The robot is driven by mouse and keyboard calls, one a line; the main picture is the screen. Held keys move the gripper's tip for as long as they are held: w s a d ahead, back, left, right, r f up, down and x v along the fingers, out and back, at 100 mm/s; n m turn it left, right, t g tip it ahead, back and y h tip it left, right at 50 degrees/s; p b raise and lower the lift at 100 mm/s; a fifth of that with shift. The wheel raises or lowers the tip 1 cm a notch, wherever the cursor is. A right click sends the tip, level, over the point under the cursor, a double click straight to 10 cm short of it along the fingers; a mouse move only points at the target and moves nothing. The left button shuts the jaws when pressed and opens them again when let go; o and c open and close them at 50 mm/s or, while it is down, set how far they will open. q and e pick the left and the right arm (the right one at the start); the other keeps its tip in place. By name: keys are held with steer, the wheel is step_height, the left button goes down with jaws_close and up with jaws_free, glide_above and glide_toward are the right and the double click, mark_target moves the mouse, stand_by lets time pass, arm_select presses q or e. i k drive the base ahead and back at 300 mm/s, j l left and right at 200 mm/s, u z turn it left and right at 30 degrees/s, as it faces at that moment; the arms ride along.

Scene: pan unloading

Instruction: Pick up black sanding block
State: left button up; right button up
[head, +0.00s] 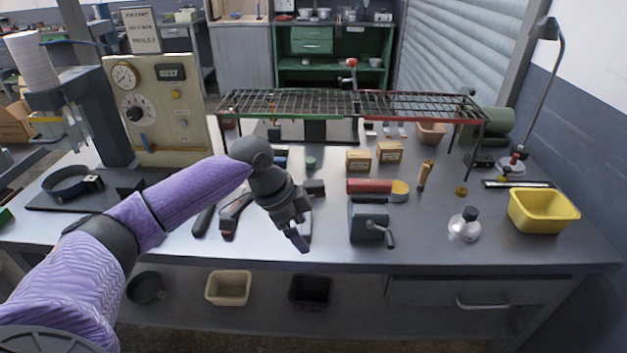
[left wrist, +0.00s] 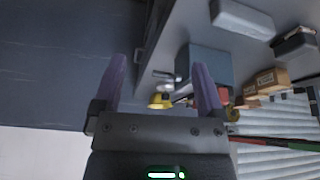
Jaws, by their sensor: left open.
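A small dark block (head: 314,188) lies on the workbench just beyond and right of my left wrist; it looks like the black sanding block. A dark block with a paler side, probably the same one, shows at the right of the left wrist view (left wrist: 295,41). My left gripper (head: 300,243) is over the front part of the bench, nearer the front edge than the block. Its two fingers are apart, with nothing held between them in the left wrist view (left wrist: 160,78). My right gripper is in neither view.
A grey crank device (head: 368,224) stands right of my gripper. A red cylinder (head: 369,186) and small cartons (head: 388,152) lie beyond. A wire rack (head: 350,104) spans the back. A hand tool (head: 234,210) lies to the left. A yellow bin (head: 543,210) stands right.

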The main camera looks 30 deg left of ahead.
mark_target(315, 188)
steer(key=i+j, duration=0.7)
